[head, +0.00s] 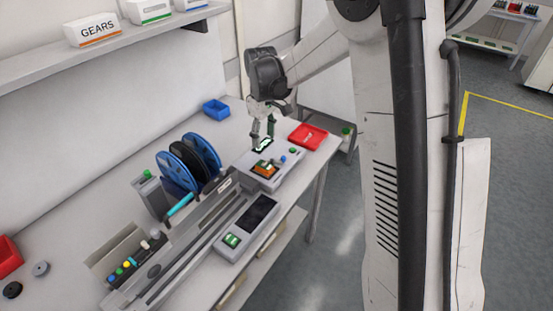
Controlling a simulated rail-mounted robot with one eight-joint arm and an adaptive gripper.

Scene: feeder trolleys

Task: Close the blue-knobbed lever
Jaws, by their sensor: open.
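A small blue knob (282,158) shows on the grey fixture (291,168) at the far right end of the bench. An orange and green part (263,169) sits on that fixture, left of the knob. The lever under the knob is too small to tell its position. My gripper (263,137) hangs fingers down at the fixture's back edge, behind and left of the blue knob and apart from it. It is open. A dark green piece (263,146) is just below the fingertips.
A red tray (308,136) lies right of my gripper, and a blue bin (216,109) stands behind left. Blue reels (203,149) stand mid-bench beside a long grey rail unit (170,260). A shelf (110,44) with labelled boxes is on the wall.

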